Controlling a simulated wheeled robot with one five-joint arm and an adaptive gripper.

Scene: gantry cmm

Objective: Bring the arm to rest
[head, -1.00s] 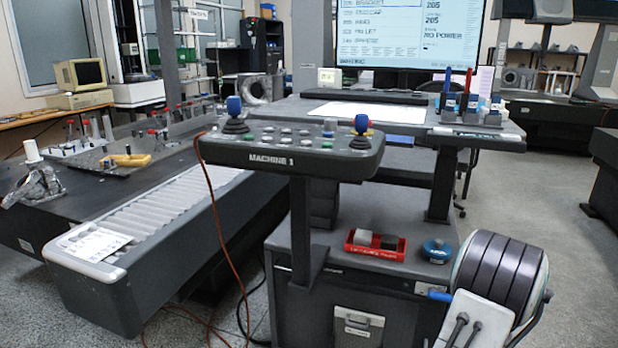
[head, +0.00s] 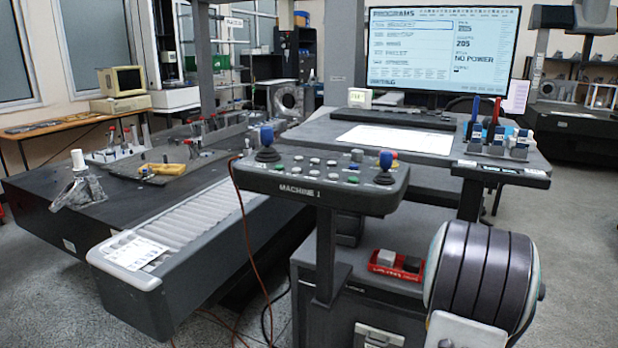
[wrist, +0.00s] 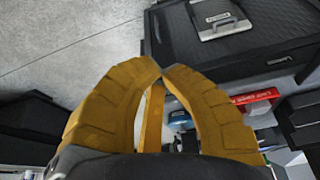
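In the wrist view my gripper (wrist: 160,70) shows two thick ridged yellow fingers. Their tips come together and nothing is seen held between them. A narrow yellow strip runs between the fingers below the tips. It points over the floor and a dark cabinet (wrist: 240,60) with a silver-plated lock or handle. In the head view a part of my arm, a dark banded cylinder with a pale plate, stands at the lower right. My fingers do not show in that view.
The control panel (head: 320,182) marked MACHINE 1 stands ahead, with two blue-topped joysticks. A red tray (head: 397,266) sits below, partly behind my arm; it also shows in the wrist view (wrist: 256,98). A desk (head: 320,132) with a screen (head: 440,50) is behind. Grey floor (head: 580,235) is open at right.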

